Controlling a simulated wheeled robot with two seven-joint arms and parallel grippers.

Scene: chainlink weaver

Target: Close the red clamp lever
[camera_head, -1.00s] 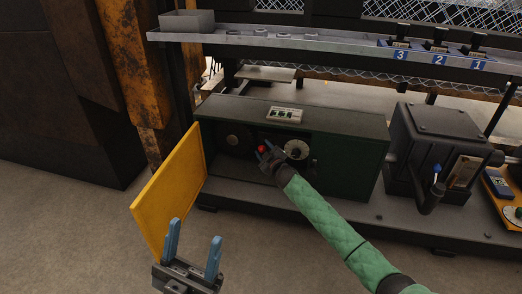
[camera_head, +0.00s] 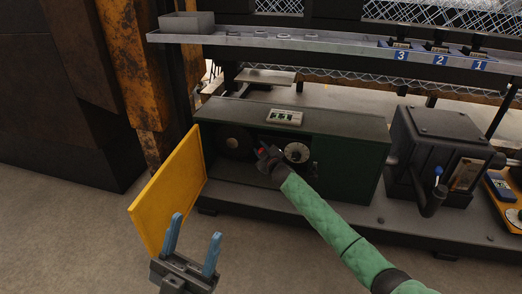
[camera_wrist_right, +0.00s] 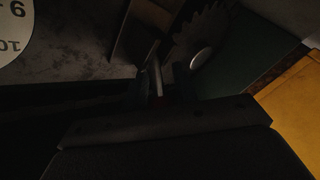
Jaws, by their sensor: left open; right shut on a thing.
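The green machine housing (camera_head: 345,165) stands under the shelf with its yellow door (camera_head: 168,195) swung open. A bit of the red clamp lever (camera_head: 262,152) shows at the fingertips of my right gripper (camera_head: 263,157), inside the opening. The right gripper is shut on it; the fingers hide most of the lever. In the right wrist view the fingers (camera_wrist_right: 160,82) are dark, and the lever cannot be made out clearly. A toothed disc (camera_wrist_right: 203,40) lies just beyond them. My left gripper (camera_head: 191,240) is open and empty in front of the yellow door.
A dark box with a blue-tipped handle (camera_head: 437,170) stands to the right. A shelf (camera_head: 330,43) runs above. The floor at left is clear.

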